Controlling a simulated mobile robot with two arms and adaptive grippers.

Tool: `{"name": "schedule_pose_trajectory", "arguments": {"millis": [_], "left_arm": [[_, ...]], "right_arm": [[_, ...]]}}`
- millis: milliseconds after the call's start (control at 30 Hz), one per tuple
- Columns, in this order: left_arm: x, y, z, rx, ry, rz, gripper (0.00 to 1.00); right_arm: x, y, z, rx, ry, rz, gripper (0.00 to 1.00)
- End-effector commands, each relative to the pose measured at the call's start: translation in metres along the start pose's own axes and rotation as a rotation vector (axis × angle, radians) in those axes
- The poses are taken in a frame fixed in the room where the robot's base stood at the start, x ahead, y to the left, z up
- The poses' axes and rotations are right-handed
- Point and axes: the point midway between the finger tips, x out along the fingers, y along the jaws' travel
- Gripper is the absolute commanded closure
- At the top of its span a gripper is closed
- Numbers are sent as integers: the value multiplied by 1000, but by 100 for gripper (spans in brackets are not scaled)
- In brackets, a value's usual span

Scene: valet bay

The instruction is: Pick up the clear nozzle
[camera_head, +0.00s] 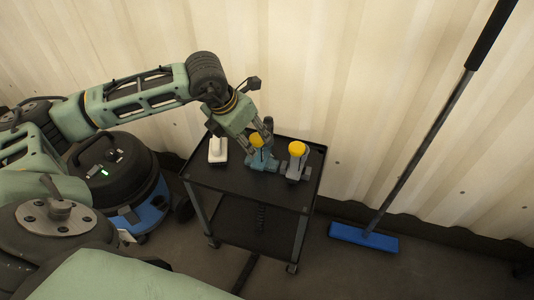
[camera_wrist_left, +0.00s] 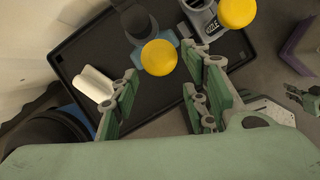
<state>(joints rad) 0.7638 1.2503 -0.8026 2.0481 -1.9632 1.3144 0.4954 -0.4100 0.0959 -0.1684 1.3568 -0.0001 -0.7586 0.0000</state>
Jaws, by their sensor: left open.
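A white, pale piece (camera_head: 217,150) stands at the left of the black cart top; it also shows in the left wrist view (camera_wrist_left: 95,84). I cannot tell whether it is the clear nozzle. A blue-grey tool with a yellow round cap (camera_head: 258,141) is to its right, and its cap shows in the left wrist view (camera_wrist_left: 159,57). My left gripper (camera_head: 259,148) is open, pointing down over the cart, with its fingers on either side of this capped tool and partly hiding it. No grasp shows.
The black cart (camera_head: 205,174) has a raised rim. A grey tool with a yellow cap (camera_head: 297,150) stands at its right. A black and blue vacuum (camera_head: 120,166) is left of the cart. A blue broom (camera_head: 364,237) leans on the corrugated wall at right.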

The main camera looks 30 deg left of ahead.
Motion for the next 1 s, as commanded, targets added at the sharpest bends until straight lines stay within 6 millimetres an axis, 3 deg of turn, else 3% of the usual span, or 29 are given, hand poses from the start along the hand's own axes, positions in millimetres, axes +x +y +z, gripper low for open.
{"name": "schedule_pose_trajectory", "arguments": {"millis": [333, 600, 900, 1000], "left_arm": [[34, 2, -2, -2, 4, 3, 58], [72, 2, -2, -2, 2, 3, 58], [78, 2, -2, -1, 2, 3, 58], [78, 2, -2, -1, 2, 3, 66]], "right_arm": [[-3, 0, -4, 1, 2, 0, 100], [-6, 0, -7, 1, 4, 1, 100], [-7, 1, -8, 2, 5, 1, 100], [-7, 1, -8, 2, 4, 1, 100]]}}
